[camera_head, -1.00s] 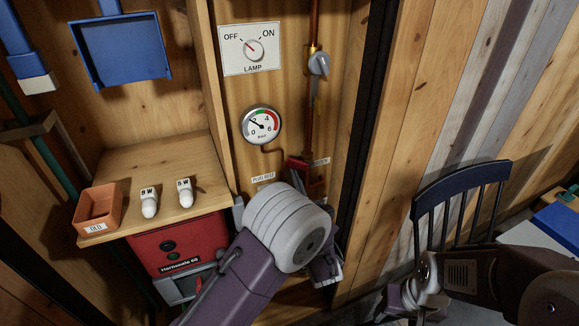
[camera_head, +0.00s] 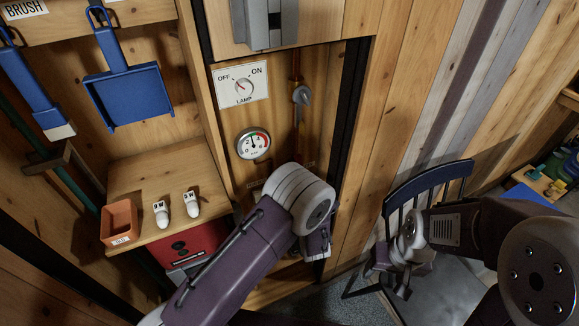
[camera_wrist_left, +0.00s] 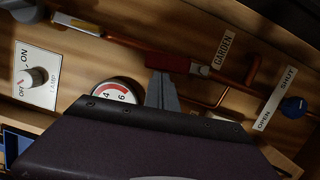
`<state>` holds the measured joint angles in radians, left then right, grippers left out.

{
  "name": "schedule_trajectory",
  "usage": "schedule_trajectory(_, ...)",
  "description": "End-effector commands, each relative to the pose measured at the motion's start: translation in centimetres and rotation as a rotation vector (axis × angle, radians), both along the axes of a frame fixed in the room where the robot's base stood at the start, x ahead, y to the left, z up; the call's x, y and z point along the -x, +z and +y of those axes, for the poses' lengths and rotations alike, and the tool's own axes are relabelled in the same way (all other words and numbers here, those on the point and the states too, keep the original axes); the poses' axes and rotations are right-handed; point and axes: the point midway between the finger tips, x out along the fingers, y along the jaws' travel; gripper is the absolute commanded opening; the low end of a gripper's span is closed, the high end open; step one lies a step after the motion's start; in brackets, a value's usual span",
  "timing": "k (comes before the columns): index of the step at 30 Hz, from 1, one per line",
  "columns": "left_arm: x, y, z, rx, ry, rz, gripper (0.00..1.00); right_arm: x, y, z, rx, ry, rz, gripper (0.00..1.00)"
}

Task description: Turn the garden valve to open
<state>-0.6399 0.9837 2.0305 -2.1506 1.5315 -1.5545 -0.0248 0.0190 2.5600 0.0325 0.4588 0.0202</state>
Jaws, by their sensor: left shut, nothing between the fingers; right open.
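In the left wrist view, a red lever (camera_wrist_left: 166,62) sits on a copper pipe beside a GARDEN label (camera_wrist_left: 222,49). It appears to lie along the pipe. My left gripper (camera_wrist_left: 161,76), its grey fingers shut and empty, is at the lever's lower side; I cannot tell whether they touch. In the head view my left arm hides the lever and most of this gripper. A blue round knob (camera_wrist_left: 292,105) with an OPEN/SHUT label (camera_wrist_left: 274,98) is at the right. My right gripper (camera_head: 398,268) is open, in front of the chair.
A pressure gauge (camera_head: 253,144), a LAMP switch (camera_head: 242,86) and a grey-handled valve (camera_head: 302,95) are on the panel. A dark blue chair (camera_head: 430,185) stands at the right.

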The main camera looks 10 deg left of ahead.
Motion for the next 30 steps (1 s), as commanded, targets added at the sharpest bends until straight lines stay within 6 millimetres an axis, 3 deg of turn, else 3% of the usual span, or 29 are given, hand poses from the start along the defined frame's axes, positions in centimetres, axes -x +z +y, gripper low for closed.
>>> schedule_trajectory(9, -0.4, 0.6, -0.6, -0.021, 0.0, 0.014, 0.0, 0.0, 1.5, 0.0, 0.0, 0.0, 0.0, 0.63)
schedule_trajectory(30, -0.5, 0.6, -0.7, -0.019, 0.0, 0.012, 0.0, 0.0, 1.7, 0.0, 0.0, 0.0, 0.0, 0.63)
